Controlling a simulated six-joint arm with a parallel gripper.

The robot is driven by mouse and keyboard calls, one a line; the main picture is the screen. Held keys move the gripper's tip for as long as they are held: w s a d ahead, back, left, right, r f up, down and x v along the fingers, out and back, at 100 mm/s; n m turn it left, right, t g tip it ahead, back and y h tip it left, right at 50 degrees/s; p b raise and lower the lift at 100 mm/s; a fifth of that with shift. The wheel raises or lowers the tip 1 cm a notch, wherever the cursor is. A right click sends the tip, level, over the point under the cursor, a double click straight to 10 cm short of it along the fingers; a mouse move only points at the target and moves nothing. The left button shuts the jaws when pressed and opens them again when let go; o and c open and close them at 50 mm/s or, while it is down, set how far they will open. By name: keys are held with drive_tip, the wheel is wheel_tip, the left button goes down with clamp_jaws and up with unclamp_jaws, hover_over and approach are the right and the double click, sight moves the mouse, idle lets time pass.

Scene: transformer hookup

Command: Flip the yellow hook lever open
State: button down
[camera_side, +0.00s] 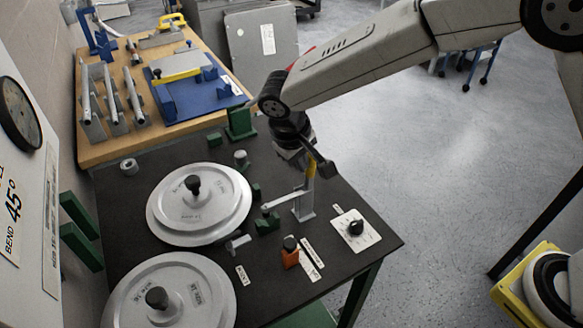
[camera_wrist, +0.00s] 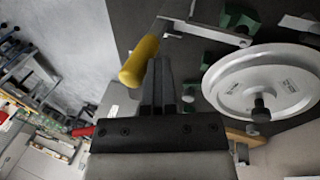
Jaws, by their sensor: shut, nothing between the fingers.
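The yellow hook lever (camera_side: 311,169) stands on a grey metal bracket (camera_side: 303,206) on the dark tabletop, partly hidden by my gripper in the side view. In the wrist view its rounded yellow handle (camera_wrist: 139,62) lies just left of the fingertips, slanting. My gripper (camera_wrist: 159,66) is shut, with its dark fingers together and nothing held. In the side view my gripper (camera_side: 322,163) is right at the top of the lever. Whether the fingers touch the handle I cannot tell.
Two round grey plates with black knobs (camera_side: 199,205) (camera_side: 170,298) lie left of the lever. A green block (camera_side: 267,222) supports a grey arm. A wooden bench (camera_side: 154,136) stands behind.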

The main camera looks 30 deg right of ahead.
drive_tip(key=shift+d, duration=0.25)
drive_tip(key=shift+d+r+y, duration=0.1)
drive_tip(key=shift+d+y, duration=1.35)
drive_tip(key=shift+y, duration=0.25)
drive_tip(key=d+f+y, duration=0.4)
drive_tip(key=d+y, duration=0.3)
drive_tip(key=y, duration=0.2)
drive_tip(key=shift+d+f+y, duration=0.3)
drive_tip(key=shift+f, duration=0.1)
drive_tip(key=shift+f+m, duration=0.1)
drive_tip(key=shift+m, duration=0.2)
